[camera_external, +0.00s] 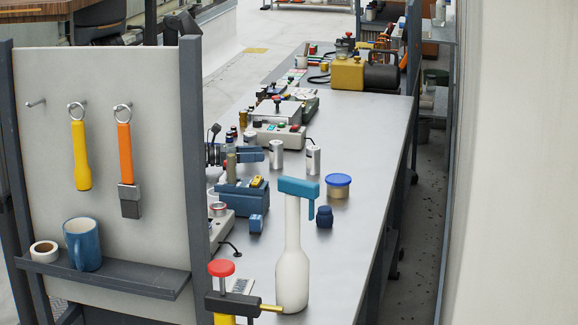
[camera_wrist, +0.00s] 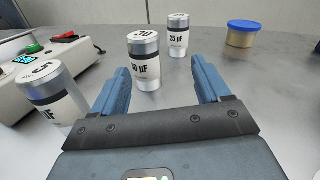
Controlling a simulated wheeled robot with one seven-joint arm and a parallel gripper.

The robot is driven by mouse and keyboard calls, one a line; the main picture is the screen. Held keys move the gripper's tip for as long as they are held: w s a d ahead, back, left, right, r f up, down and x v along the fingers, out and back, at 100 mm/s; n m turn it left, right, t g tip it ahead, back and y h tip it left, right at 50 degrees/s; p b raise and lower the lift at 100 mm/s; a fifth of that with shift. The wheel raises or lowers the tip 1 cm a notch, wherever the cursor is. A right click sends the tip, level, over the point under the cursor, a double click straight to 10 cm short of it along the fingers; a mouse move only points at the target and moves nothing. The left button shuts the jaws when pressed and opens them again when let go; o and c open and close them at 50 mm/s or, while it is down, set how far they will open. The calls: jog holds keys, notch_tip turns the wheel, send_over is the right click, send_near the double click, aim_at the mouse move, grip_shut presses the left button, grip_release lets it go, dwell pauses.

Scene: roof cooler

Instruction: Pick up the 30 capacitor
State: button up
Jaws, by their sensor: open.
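The 30 capacitor (camera_wrist: 145,70) is a silver and white can marked 30, standing upright in the wrist view. It also shows on the bench in the external view (camera_external: 276,155). My gripper (camera_wrist: 166,64) is open, its two blue fingers pointing toward the can. The can lies between the finger lines, nearer the left finger; I cannot tell how far it is inside the jaws. In the external view my gripper (camera_external: 261,155) is just left of the can, low over the bench.
Another capacitor (camera_wrist: 178,37) stands behind and right of it. One marked 5 (camera_wrist: 52,92) is close by my left finger. A control box (camera_wrist: 50,57) is at left, a blue-lidded pot (camera_wrist: 241,34) at far right. A tall white bottle (camera_external: 292,262) stands nearer the external camera.

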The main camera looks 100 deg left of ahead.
aim_at(282, 149)
jog(key=shift+w+a+m+y, duration=0.15)
jog(key=shift+a+m, duration=0.1)
jog(key=shift+a, duration=0.25)
jog(key=shift+w+a+m+y, duration=0.15)
jog(key=shift+a+m, duration=0.1)
jog(key=shift+a, duration=0.4)
jog(key=shift+p+x, duration=0.45)
jog(key=shift+x, duration=1.25)
jog(key=shift+p+x, duration=0.5)
jog(key=shift+x, duration=1.5)
jog(key=shift+r, duration=0.1)
jog(key=shift+c, duration=0.4)
jog(key=c, duration=1)
jog(key=shift+r, duration=0.1)
